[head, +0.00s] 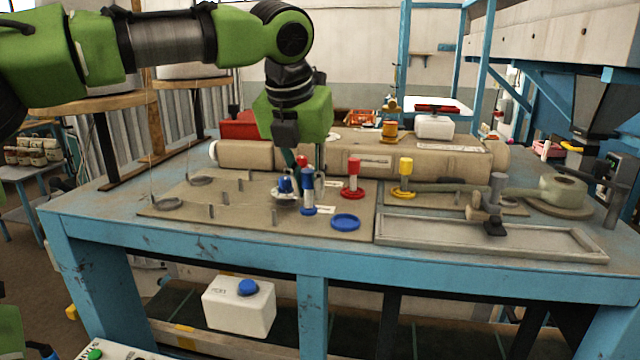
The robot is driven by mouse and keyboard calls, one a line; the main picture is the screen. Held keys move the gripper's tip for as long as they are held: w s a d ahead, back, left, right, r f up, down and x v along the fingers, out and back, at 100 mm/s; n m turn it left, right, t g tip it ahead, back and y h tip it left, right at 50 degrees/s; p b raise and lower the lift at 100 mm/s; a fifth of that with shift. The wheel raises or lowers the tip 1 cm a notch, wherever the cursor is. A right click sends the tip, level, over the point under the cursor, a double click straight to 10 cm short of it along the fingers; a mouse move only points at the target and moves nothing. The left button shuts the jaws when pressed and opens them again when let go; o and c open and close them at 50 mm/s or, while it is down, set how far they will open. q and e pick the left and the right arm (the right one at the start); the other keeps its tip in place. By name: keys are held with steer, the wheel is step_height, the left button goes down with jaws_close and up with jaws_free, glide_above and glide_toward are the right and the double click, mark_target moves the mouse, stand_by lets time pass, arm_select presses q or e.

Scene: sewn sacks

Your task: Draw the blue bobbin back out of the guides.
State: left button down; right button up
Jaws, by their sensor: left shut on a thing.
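The blue bobbin (308,192) stands upright on the brown board, with a blue flange at its foot. My left gripper (299,176) points down from above it and is shut on it; its fingers partly hide the bobbin's top. A small blue piece with a pale, shiny rim (285,186) shows close beside it on the left; I cannot tell whether they touch. Several short grey posts (211,212) stand on the board to the left, apart from the bobbin. Which parts are the guides is not clear. My right gripper is not in view.
A flat blue disc (345,222) lies right of the bobbin. A red bobbin (354,178) and a yellow bobbin (404,178) stand further right. A rolled sack (420,161) lies behind. A grey tray (440,236) is at the front right. The board's front left is mostly clear.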

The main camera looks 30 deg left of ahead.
arm_select(q)
steer(key=shift+s+a, duration=1.45)
steer(key=shift+a, duration=3.1)
steer(key=shift+s+a, duration=1.5)
steer(key=shift+a, duration=3.1)
steer(key=shift+s+a, duration=1.45)
steer(key=shift+a, duration=3.1)
steer(key=shift+a+f, duration=0.15)
steer(key=shift+f, duration=0.4)
steer(key=shift+f, duration=0.1)
steer(key=c, duration=1.8)
jaws_free()
steer(key=shift+c, duration=0.2)
